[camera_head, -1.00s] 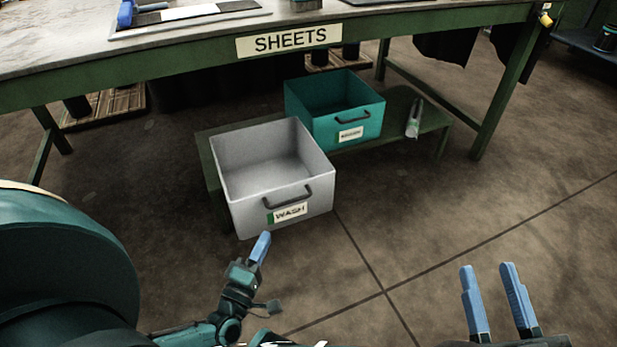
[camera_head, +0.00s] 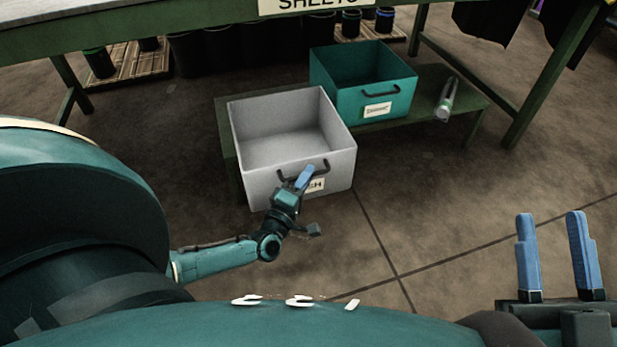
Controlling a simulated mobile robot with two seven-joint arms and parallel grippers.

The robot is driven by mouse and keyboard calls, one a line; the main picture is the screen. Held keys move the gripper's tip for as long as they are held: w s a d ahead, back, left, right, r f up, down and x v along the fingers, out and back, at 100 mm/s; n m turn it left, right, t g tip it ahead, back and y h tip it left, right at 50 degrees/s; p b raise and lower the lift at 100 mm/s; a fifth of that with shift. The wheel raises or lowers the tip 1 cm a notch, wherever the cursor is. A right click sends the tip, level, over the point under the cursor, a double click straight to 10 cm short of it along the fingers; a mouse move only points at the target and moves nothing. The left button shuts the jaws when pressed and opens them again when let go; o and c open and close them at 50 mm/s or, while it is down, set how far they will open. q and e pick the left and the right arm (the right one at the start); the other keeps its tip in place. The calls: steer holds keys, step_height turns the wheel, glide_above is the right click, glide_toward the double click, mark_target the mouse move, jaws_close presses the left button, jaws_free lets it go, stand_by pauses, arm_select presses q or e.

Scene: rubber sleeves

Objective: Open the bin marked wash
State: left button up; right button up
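The grey-white bin (camera_head: 245,178) stands on a low green shelf under the table, pulled forward of the teal bin beside it. Its top is open and it looks empty inside. A dark handle (camera_head: 325,168) is on its front. The label (camera_head: 319,184) below the handle is partly hidden by my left gripper; only its last letters show. My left gripper (camera_head: 304,177) is in front of the bin, its blue fingertips at the handle. I cannot tell whether it touches or grips the handle. My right gripper (camera_head: 552,240) is open and empty at the lower right, away from the bins.
A teal bin (camera_head: 390,75) with its own handle and label stands behind to the right. A rolled-up light tube (camera_head: 446,99) lies on the low shelf (camera_head: 470,90). The table's edge (camera_head: 200,18) runs above. The floor at right is clear.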

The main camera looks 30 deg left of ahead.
arm_select(q)
steer(key=shift+w, duration=0.65)
steer(key=shift+c, duration=0.6)
jaws_close()
